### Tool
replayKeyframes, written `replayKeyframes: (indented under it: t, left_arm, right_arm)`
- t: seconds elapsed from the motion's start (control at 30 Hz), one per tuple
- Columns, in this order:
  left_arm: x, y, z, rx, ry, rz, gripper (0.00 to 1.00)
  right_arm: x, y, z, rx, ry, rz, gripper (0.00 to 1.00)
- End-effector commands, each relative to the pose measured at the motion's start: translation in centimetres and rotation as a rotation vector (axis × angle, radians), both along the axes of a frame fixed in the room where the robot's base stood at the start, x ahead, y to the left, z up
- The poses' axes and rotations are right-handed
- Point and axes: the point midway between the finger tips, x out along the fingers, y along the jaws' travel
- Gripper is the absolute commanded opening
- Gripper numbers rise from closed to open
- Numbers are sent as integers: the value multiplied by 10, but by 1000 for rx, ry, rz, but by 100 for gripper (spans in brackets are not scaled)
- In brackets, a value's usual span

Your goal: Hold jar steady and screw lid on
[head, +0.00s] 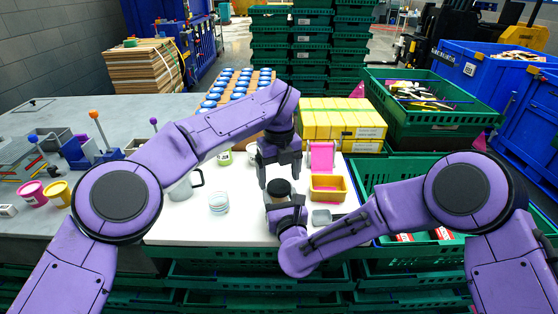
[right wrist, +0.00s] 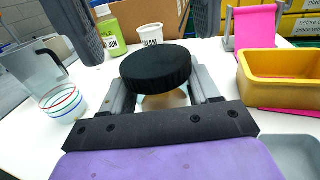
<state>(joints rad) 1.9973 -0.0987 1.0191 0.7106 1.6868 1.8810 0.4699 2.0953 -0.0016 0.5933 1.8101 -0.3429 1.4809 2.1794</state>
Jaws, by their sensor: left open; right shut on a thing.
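A jar (right wrist: 166,99) with a pale brown body stands upright on the white work surface, mostly hidden. A black ridged lid (right wrist: 157,66) sits level on its top; it also shows in the head view (head: 279,187). I cannot tell how far the lid is threaded. My right gripper (head: 285,205) is shut around the jar's body below the lid, a finger on each side. My left gripper (head: 279,171) points down just above the lid, open, its fingers apart to either side; these dark fingers also show at the top of the right wrist view.
Left of the jar are a striped bowl (head: 219,203) and a grey jug (head: 186,186). Behind stand a green bottle (right wrist: 112,30) and a white cup (right wrist: 150,35). A yellow tray (head: 328,188), a pink roll (head: 321,156) and a grey tray (head: 322,218) lie to the right.

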Motion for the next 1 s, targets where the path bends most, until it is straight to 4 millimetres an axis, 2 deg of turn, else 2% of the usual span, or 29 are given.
replayKeyframes:
  t: [0.2,0.47,0.5,0.67,0.83,1.0]
  left_arm:
    - [0,0,-19,0,-1,1,85]
    - [0,0,-20,0,-1,1,85]
    - [0,0,-20,0,-1,1,79]
    - [0,0,-20,0,-1,1,27]
    - [0,0,-20,0,-1,-12,27]
    - [0,0,-20,-1,0,-229,27]
  right_arm:
    - [0,0,0,0,0,0,0]
    - [0,0,0,0,0,0,0]
    - [0,0,0,0,0,0,0]
    - [0,0,0,0,0,0,0]
    - [0,0,0,0,0,0,0]
    - [0,0,0,0,0,0,0]
